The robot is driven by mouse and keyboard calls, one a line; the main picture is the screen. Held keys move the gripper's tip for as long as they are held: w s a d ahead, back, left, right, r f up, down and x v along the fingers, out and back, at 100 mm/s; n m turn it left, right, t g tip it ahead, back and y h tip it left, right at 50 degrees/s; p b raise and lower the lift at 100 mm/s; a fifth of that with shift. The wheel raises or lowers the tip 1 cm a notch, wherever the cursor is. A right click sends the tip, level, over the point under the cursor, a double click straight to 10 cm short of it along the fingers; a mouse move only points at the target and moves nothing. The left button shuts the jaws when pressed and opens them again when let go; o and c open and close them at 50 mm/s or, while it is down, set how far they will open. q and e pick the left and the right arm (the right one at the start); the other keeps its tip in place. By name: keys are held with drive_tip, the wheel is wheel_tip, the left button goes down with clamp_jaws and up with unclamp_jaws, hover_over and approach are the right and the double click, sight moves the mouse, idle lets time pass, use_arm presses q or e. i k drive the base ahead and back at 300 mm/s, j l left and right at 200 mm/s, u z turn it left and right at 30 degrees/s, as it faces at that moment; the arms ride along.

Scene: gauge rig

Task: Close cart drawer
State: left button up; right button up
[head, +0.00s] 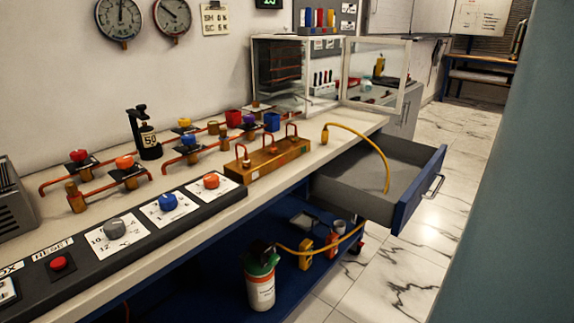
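The cart drawer (419,191) has a blue front with a metal handle (433,186) and a grey inside. It is pulled out from under the right end of the cart's worktop (290,181). The part of the drawer that I can see inside looks empty. A yellow hose (366,142) runs from a brass fitting on the worktop and arches over the drawer, its free end hanging at or in it. I cannot tell whether the hose touches the drawer. Neither of my grippers shows in the head view.
A glass case (376,70) with an open door stands at the back of the worktop. A brass manifold (267,160) and a control panel (150,220) line the front. A gas bottle (260,281) stands on the blue lower shelf. Marble floor (400,275) is clear right of the drawer.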

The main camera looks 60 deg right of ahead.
sight(354, 181)
drive_tip(key=z, duration=2.55)
